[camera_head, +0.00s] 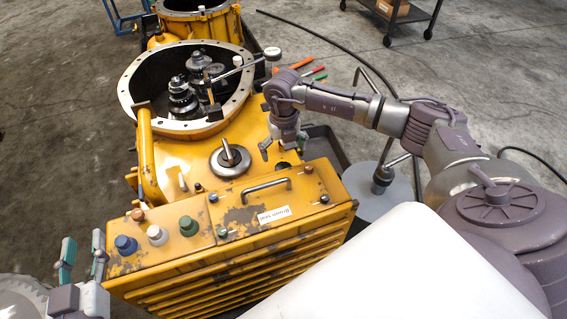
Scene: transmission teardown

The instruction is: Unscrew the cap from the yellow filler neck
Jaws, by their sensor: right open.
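A yellow neck-like tube (148,160) rises at the left side of the yellow transmission housing (262,142). A dark brown cap-like piece (143,106) sits on its top; I cannot tell its thread or how tightly it sits. My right gripper (284,147) is open, pointing down over the right part of the housing, well to the right of the tube; nothing shows between its fingers. My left gripper (82,252) is at the lower left, beside the front box, with its teal-padded fingers apart and empty. It is in front of and below the tube.
The yellow front box (318,212) carries blue (126,244), white (157,235) and green (188,226) knobs and a bar handle (266,185). A metal disc with a lever (230,159) stands behind it. Gears (183,97) fill the open bell. A grey round stand (380,200) is at right.

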